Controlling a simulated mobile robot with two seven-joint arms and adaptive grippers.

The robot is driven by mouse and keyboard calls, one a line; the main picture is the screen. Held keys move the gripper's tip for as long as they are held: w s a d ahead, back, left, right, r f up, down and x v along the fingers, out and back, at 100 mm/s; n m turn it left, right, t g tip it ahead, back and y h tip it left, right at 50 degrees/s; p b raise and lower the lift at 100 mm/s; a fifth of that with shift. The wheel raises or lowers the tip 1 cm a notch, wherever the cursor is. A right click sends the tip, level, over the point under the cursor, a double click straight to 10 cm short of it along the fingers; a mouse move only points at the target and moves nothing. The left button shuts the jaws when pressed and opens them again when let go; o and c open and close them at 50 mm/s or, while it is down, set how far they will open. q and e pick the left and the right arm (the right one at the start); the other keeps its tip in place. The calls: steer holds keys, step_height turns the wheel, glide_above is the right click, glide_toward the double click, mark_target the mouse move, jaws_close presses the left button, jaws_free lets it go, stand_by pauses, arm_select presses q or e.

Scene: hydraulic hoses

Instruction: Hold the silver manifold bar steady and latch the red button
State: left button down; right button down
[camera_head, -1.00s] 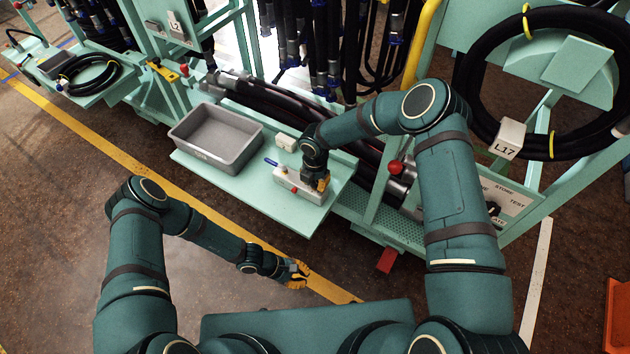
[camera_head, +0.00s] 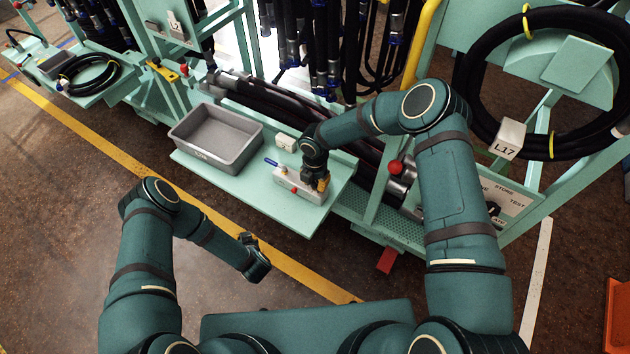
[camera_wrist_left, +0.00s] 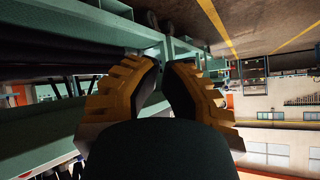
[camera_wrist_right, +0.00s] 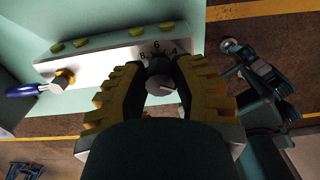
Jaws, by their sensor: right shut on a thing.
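The silver manifold bar (camera_head: 300,188) lies on the pale green shelf, with a blue-handled valve at its left end. A small red spot that looks like the red button (camera_head: 294,190) shows on its near side. My right gripper (camera_head: 322,184) is over the bar's right end. In the right wrist view its fingers (camera_wrist_right: 161,80) are shut on a round grey knob (camera_wrist_right: 159,77) beside printed numbers; the red button is not seen there. My left gripper is well short of the shelf, its fingers hidden in the head view. In the left wrist view its fingers (camera_wrist_left: 166,68) are nearly together and empty.
Thick black hoses run behind the shelf (camera_head: 250,193). A red knob (camera_head: 395,168) stands to the right. The floor in front is clear.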

mark_target(285, 183)
arm_select(q)
steer(key=w+d+r+m+t+h, duration=0.1)
steer(key=d+r+m+t, duration=0.1)
steer(key=d+r+m, duration=0.1)
steer(key=w+d+r+m+t+h, duration=0.1)
steer(key=d+r+m+t, duration=0.2)
steer(key=d+r, duration=0.1)
steer(key=w+d+r+m+t+h, duration=0.1)
steer(key=d+r+m+t+h, duration=0.1)
steer(key=d+r, duration=0.1)
steer(key=shift+d+r+m+t, duration=0.2)
steer(key=shift+m+t, duration=0.1)
steer(key=shift+m, duration=0.1)
steer(key=shift+w+d, duration=0.75)
steer(key=shift+w, duration=0.35)
steer(key=shift+w+d, duration=0.8)
steer(key=shift+w, duration=0.25)
steer(key=shift+w+d, duration=0.75)
steer(key=shift+w, duration=0.35)
steer(key=c, duration=1.7)
jaws_free()
jaws_close()
steer(key=shift+w+d, duration=0.1)
steer(key=shift+w, duration=0.05)
arm_select(e)
steer(key=shift+s, duration=0.1)
arm_select(q)
steer(key=shift+w+d, duration=0.15)
steer(key=shift+w, duration=0.1)
